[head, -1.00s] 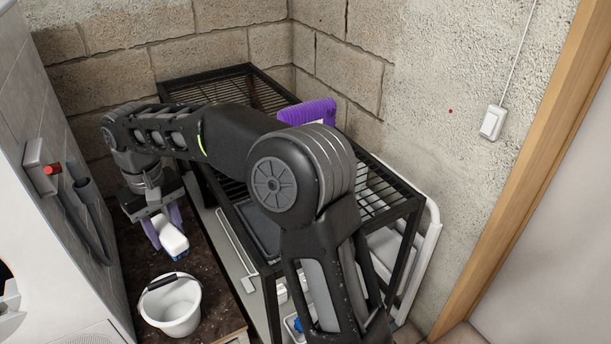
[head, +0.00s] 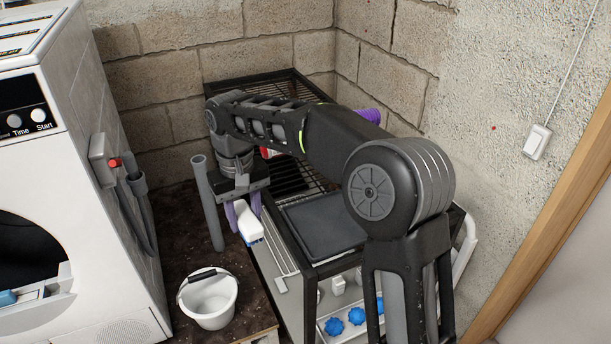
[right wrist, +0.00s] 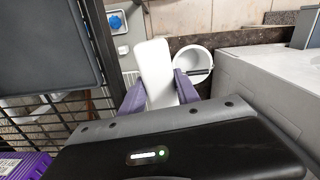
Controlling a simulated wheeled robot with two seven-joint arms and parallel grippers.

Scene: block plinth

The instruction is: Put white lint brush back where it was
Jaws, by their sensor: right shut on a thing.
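The white lint brush (head: 250,222), with a blue underside edge, hangs in my right gripper (head: 244,209), shut on it with purple fingers on either side. It is in the air just left of the black wire rack (head: 285,92), tilted. In the right wrist view the brush (right wrist: 153,65) shows as a white rounded block between the purple fingertips (right wrist: 158,92). My right arm crosses over the rack and hides part of its top. My left gripper is not in view.
A dark tray (head: 322,222) lies on the rack's top. A purple item (head: 368,115) is partly hidden behind my arm. A white bucket (head: 210,303) stands on the floor, near a grey pipe (head: 208,205). A white machine (head: 110,250) bounds the left; a wall closes the back.

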